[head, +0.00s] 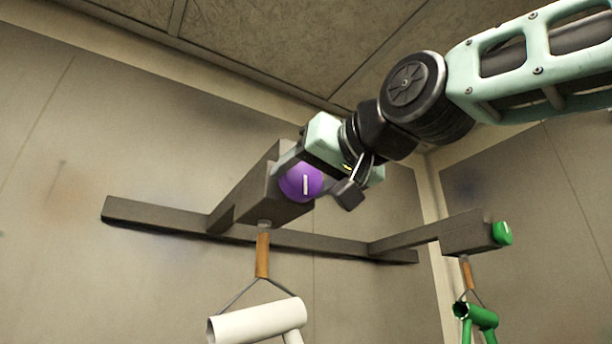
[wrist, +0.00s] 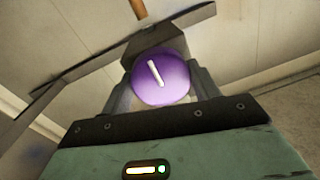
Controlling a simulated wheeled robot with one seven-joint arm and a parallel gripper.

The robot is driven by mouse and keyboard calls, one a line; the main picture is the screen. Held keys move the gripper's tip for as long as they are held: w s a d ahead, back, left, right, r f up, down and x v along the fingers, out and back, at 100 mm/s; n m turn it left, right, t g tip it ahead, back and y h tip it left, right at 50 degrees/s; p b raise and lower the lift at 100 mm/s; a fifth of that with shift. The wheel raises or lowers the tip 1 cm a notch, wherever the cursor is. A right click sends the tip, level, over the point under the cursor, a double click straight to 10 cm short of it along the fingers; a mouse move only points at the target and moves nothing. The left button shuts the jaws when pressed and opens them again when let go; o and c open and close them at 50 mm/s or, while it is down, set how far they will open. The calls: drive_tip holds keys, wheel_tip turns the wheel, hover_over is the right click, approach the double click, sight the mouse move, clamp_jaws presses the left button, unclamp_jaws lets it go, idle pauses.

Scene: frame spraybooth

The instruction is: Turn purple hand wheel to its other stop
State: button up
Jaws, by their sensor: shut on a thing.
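The purple hand wheel (head: 301,183) is a round knob on the end of a dark grey arm of the wall rack. A white line marks its face; the line stands near upright in the head view. In the wrist view the purple hand wheel (wrist: 162,80) sits between my two fingers, and its white line leans with its top to the left. My gripper (head: 318,186) is shut on the wheel, one finger on each side. The fingers (wrist: 163,88) hide parts of the wheel's rim.
A green knob (head: 502,233) sits on a second grey rack arm at the right. A white tube frame (head: 257,320) hangs by a wooden-coloured hanger (head: 262,255) below the purple wheel. A green frame (head: 480,317) hangs at the right. The grey wall bar (head: 160,214) runs behind.

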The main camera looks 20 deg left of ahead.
drive_tip(key=shift+f, duration=0.1)
drive_tip(key=o, duration=1)
drive_tip(key=b+v, duration=0.8)
drive_tip(key=v, duration=0.9)
drive_tip(key=shift+s+d, duration=0.15)
